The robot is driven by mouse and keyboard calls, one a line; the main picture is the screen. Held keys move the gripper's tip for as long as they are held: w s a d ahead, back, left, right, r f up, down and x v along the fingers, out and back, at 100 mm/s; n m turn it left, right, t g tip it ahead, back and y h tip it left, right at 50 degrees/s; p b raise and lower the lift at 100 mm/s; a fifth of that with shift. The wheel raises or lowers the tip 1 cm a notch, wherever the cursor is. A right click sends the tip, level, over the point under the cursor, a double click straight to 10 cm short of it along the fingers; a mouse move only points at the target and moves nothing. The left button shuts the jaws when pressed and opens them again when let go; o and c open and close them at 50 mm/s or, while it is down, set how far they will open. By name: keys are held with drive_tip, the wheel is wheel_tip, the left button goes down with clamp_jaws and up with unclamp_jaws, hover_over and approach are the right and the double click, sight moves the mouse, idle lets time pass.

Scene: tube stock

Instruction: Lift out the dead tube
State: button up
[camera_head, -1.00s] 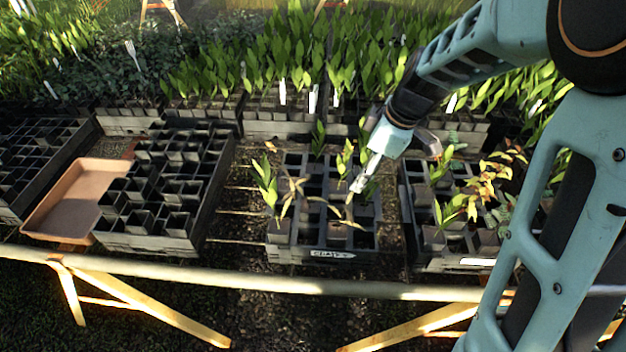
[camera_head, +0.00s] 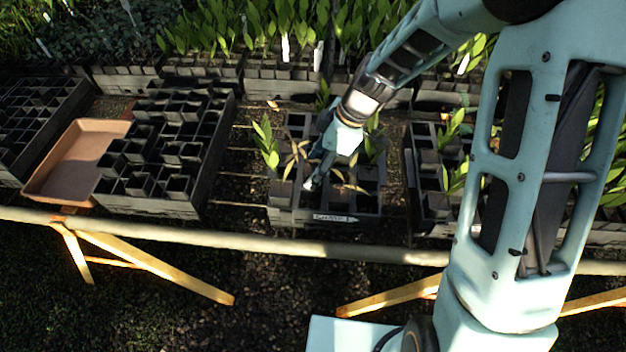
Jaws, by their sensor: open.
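The middle black crate (camera_head: 283,217) holds a few tubes with plants and several empty cells. One brown, withered plant (camera_head: 291,160) stands at its left side, and another brown, drooping plant (camera_head: 350,186) leans at the right of centre. Green plants stand at the left (camera_head: 266,145) and at the back right (camera_head: 376,145). My gripper (camera_head: 310,185) points down over the middle of the crate, between the two brown plants. Its jaws are open and look empty. My wrist hides part of the crate's back, and the tubes under the jaws are hard to make out.
A crate of empty tubes (camera_head: 160,208) and a terracotta tray (camera_head: 70,170) lie to the left. Another planted crate (camera_head: 425,215) stands close on the right. Dense rows of green plants (camera_head: 270,30) stand behind. A pale rail (camera_head: 200,228) runs along the front.

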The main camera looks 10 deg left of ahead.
drive_tip(key=shift+a+f, duration=0.25)
drive_tip(key=shift+f, duration=0.4)
clamp_jaws()
